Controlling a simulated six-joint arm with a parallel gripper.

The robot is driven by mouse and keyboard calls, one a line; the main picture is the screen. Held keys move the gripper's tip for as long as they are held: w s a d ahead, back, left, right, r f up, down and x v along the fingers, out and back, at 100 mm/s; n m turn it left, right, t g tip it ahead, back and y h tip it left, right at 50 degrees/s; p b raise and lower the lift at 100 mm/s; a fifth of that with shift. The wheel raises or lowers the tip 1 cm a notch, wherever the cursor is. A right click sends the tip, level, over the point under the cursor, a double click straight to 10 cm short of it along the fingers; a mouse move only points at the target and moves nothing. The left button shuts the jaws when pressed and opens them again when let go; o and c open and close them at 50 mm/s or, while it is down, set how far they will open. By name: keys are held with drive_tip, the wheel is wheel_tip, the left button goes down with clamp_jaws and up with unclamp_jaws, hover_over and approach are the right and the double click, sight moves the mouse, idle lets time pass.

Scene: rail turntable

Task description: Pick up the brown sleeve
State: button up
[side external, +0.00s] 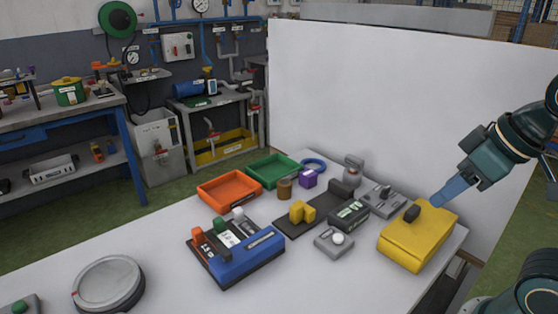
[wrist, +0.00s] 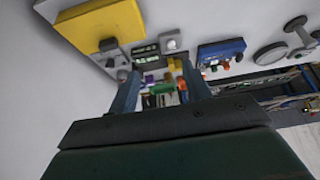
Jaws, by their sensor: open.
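The brown sleeve (side external: 285,189) is a small upright cylinder on the white table, just left of a purple block (side external: 308,179) and in front of the green tray. I cannot pick it out surely in the wrist view. My gripper (side external: 438,203) is high at the right in the side view, near the yellow box and well away from the sleeve. In the wrist view my gripper (wrist: 160,68) shows two fingers spread apart with nothing held between them.
A dark rail with yellow blocks (side external: 302,211), a blue fixture (side external: 245,260) and a yellow box (side external: 415,245) stand nearer.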

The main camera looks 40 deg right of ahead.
drive_tip(key=shift+r, duration=0.1)
drive_tip(key=w+a+r+n+g+y, duration=0.1)
drive_tip(key=w+r+n, duration=0.25)
drive_tip(key=w, duration=0.85)
drive_tip(key=w+a+r+n+g+y, duration=0.1)
drive_tip(key=w+r+n+g, duration=0.3)
drive_tip(key=w, duration=0.8)
drive_tip(key=w+d+f+n, duration=0.2)
drive_tip(key=w+f+n, duration=0.2)
drive_tip(key=w+f, duration=0.4)
drive_tip(key=w+d+f+n, duration=0.3)
drive_tip(key=w+f+n, duration=0.2)
drive_tip(key=w+f, duration=0.3)
drive_tip(key=shift+w+d+f, duration=0.3)
drive_tip(key=shift+w+f, duration=0.05)
drive_tip(key=shift+w, duration=0.65)
drive_tip(key=shift+f, duration=0.15)
